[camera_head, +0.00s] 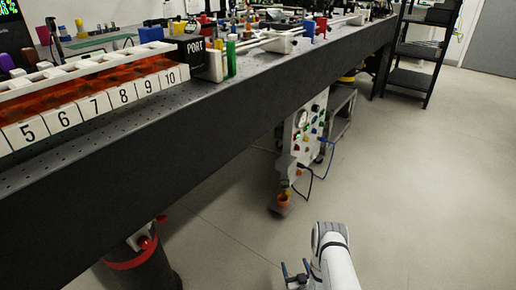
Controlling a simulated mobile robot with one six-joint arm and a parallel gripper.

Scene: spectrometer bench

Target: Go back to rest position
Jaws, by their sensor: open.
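My gripper (295,272) shows at the bottom of the head view, right of centre, at the end of my white arm. Its dark fingers stand apart with nothing visible between them. It is over the open floor, clear of the bench (180,140), and its lower part is cut off by the frame edge.
The dark bench runs from lower left to upper right. On it are a numbered rack (95,105), a black PORT box (188,52) and a green cylinder (231,58). A panel with gauges (303,130) stands below the bench. A black shelf (412,80) is at the back. The floor at right is free.

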